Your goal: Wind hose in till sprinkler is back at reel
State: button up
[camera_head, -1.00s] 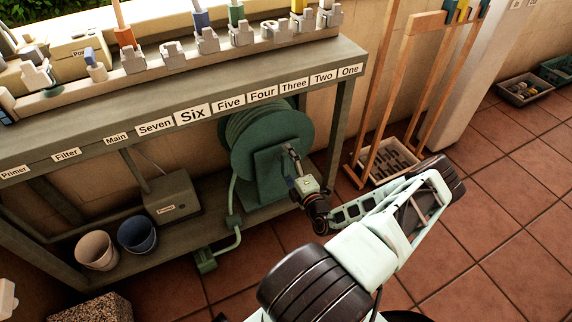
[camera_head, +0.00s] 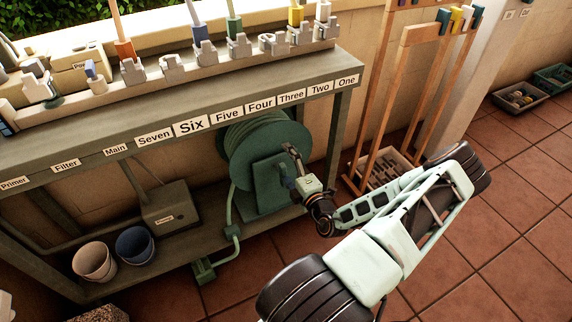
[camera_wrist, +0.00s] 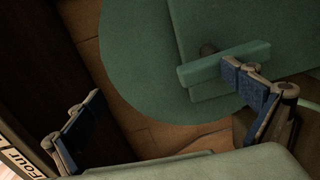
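The green hose reel (camera_head: 262,140) stands under the bench at its right end, with green hose wound on its drum. In the wrist view, a green crank bar (camera_wrist: 225,63) crosses in front of the reel's round disc (camera_wrist: 150,70). My gripper (camera_head: 291,165) is at the reel's front face. In the wrist view my gripper (camera_wrist: 165,108) has its fingers wide apart with nothing between them. The right finger is at the crank bar's right end; I cannot tell whether they touch. A green pipe or hose runs down to a green block (camera_head: 204,271) on the floor; I cannot tell whether this is the sprinkler.
The bench (camera_head: 180,100) carries numbered labels and several levers above the reel. A grey box (camera_head: 170,208) and two buckets (camera_head: 135,245) sit on the lower shelf at left. A wooden rack (camera_head: 400,100) stands close at right. The tiled floor at right is mostly clear.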

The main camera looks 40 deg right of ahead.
jog(key=p+v, duration=0.2)
jog(key=v, duration=1)
jog(key=shift+s+f+p, duration=0.15)
jog(key=shift+f+p, duration=0.25)
jog(key=shift+f, duration=0.05)
jog(key=shift+a, duration=0.1)
dwell(0.8)
